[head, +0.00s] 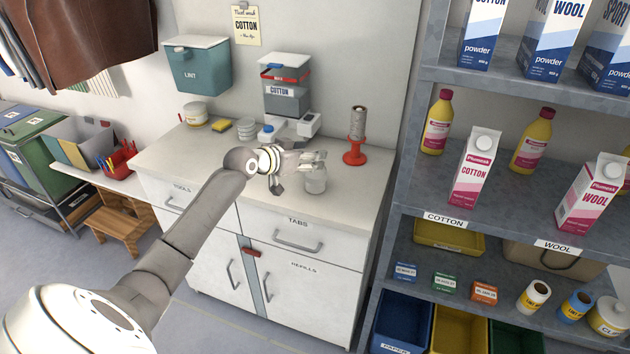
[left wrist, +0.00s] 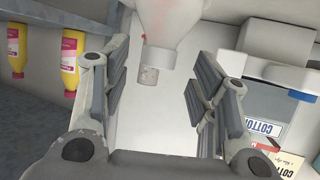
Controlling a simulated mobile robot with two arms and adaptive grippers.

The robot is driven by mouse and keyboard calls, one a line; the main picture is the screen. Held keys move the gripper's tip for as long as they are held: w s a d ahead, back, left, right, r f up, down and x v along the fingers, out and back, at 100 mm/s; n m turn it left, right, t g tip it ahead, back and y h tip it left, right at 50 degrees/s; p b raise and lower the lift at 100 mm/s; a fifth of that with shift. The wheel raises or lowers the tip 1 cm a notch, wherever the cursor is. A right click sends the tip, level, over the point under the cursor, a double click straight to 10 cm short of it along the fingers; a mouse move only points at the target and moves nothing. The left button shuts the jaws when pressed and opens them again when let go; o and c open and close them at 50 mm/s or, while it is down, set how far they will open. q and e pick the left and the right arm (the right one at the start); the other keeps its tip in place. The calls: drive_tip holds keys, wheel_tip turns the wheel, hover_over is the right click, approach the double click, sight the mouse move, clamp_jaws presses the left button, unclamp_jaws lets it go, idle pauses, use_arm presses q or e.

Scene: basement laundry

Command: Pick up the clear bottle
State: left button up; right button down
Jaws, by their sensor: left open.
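The clear bottle (head: 316,182) stands upright on the light counter, near its front edge and to the left of the red stand. My left gripper (head: 298,162) reaches over the counter from the left, its fingers close to the bottle's upper part and partly overlapping it in the head view. In the left wrist view, which looks upside down, the gripper (left wrist: 158,62) is open. A pale, see-through shape, seemingly the bottle (left wrist: 165,25), shows between and beyond the fingers. I cannot tell whether they touch it. My right gripper is not in view.
A red stand with a grey roll (head: 356,140) is to the right on the counter (head: 215,155). Behind are a COTTON container (head: 287,95), small white items, a yellow sponge (head: 220,125) and a jar (head: 195,114). A grey shelf (head: 400,180) rises at the right.

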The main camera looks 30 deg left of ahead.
use_arm(q)
drive_tip(key=x, duration=0.3)
drive_tip(key=shift+d+f, duration=0.1)
drive_tip(key=c, duration=1.1)
